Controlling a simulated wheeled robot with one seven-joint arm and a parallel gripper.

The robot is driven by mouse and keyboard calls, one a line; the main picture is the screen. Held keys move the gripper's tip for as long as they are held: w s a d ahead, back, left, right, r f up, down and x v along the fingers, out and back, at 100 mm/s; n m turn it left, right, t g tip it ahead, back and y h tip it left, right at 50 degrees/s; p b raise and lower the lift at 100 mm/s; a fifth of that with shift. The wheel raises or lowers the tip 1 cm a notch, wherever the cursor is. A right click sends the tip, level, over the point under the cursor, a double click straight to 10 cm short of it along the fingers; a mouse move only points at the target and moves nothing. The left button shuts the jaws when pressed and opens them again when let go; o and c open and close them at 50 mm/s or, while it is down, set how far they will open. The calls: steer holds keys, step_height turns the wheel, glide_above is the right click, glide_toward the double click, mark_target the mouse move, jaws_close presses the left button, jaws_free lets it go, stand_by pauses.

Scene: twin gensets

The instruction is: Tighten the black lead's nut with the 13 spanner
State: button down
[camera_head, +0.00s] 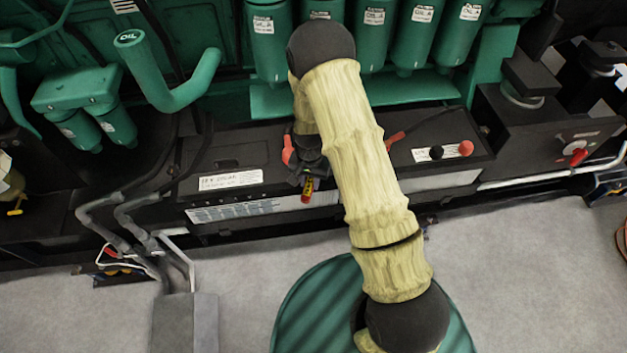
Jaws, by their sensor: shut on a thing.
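My gripper (309,163) is over the middle of the black battery box, partly hidden by my own arm. It is shut on a small tool (307,189) with yellow and red on its end, pointing toward the front edge of the box. I cannot read a size on the tool or see its jaw. The black lead's nut cannot be made out; the spot around my gripper is dark and partly covered. A red terminal cover (287,150) is just left of my gripper, and a red lead end (395,138) shows right of my arm.
The battery box (225,160) carries white labels. A black knob (436,152) and a red knob (466,148) stand on its right part. Green oil filters (416,30) hang behind. A red switch handle (577,157) is at right. Grey floor (520,270) lies open in front.

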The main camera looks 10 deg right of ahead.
steer(key=shift+w+a+m, duration=0.25)
steer(key=shift+a+m, duration=0.15)
steer(key=shift+a, duration=0.15)
steer(key=shift+w, duration=0.1)
steer(key=shift+w+a+r+m+p, duration=0.1)
steer(key=shift+w+a+m+p, duration=0.3)
steer(key=shift+a+m, duration=0.4)
steer(key=shift+w+a, duration=0.1)
steer(key=shift+w, duration=0.1)
steer(key=shift+w+a+m, duration=0.35)
steer(key=shift+a+m, duration=0.2)
steer(key=shift+m, duration=0.15)
steer(key=shift+w+a+m, duration=0.25)
steer(key=shift+m, duration=0.05)
steer(key=shift+p, duration=0.3)
